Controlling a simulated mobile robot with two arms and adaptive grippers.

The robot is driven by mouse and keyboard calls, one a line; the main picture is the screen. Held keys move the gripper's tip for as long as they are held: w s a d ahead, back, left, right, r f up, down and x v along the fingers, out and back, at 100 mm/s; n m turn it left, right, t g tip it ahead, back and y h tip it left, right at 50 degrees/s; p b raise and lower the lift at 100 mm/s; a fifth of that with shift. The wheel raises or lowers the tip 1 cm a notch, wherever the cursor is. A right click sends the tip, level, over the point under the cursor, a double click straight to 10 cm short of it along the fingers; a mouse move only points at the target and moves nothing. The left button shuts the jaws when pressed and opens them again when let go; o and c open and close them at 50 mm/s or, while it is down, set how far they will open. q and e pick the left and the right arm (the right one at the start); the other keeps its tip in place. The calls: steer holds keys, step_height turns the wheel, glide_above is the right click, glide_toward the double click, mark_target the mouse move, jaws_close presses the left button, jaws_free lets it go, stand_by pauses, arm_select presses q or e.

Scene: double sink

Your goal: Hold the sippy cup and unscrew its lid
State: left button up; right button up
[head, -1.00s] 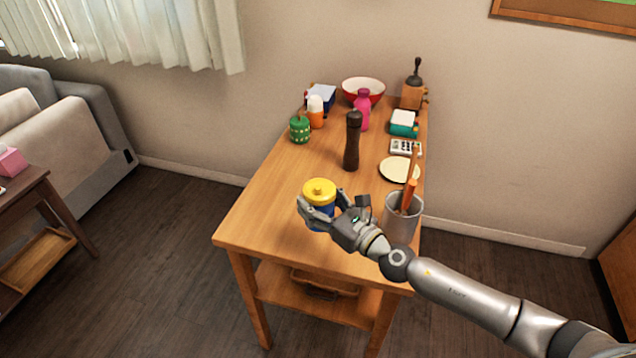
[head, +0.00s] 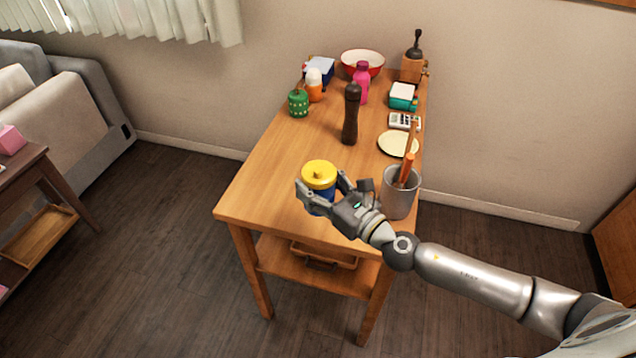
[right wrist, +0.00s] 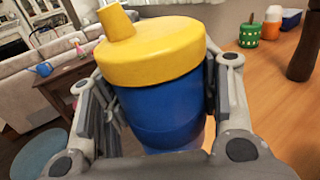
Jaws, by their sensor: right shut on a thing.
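The sippy cup has a blue body (right wrist: 160,115) and a yellow lid with a spout (right wrist: 150,52). In the head view its lid (head: 319,173) shows above the near part of the wooden table. My right gripper (head: 322,193) is shut on the cup's blue body, with one finger on each side below the lid. The lid sits on the cup, and the cup looks about upright. The cup's lower part is mostly hidden by the gripper, so I cannot tell whether it touches the table. My left gripper is not in view.
A grey utensil holder (head: 399,199) stands close right of my right gripper. A dark pepper mill (head: 351,115) and a pale plate (head: 398,144) are behind. Several items, including a green container (head: 298,104), stand at the back. The table's left side (head: 262,180) is clear.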

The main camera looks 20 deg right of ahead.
steer(key=shift+c, duration=0.7)
steer(key=shift+s+a+f, duration=0.15)
steer(key=shift+s, duration=0.15)
steer(key=s+d+m+t+h+b, duration=0.1)
steer(key=s+d+m+h+b, duration=0.2)
steer(key=s, duration=1.4)
steer(key=m+h, duration=0.2)
steer(key=h, duration=0.2)
steer(key=shift+d+f+t+h+b, duration=0.2)
steer(key=shift+f+t+h+b, duration=0.1)
steer(key=shift+f, duration=0.05)
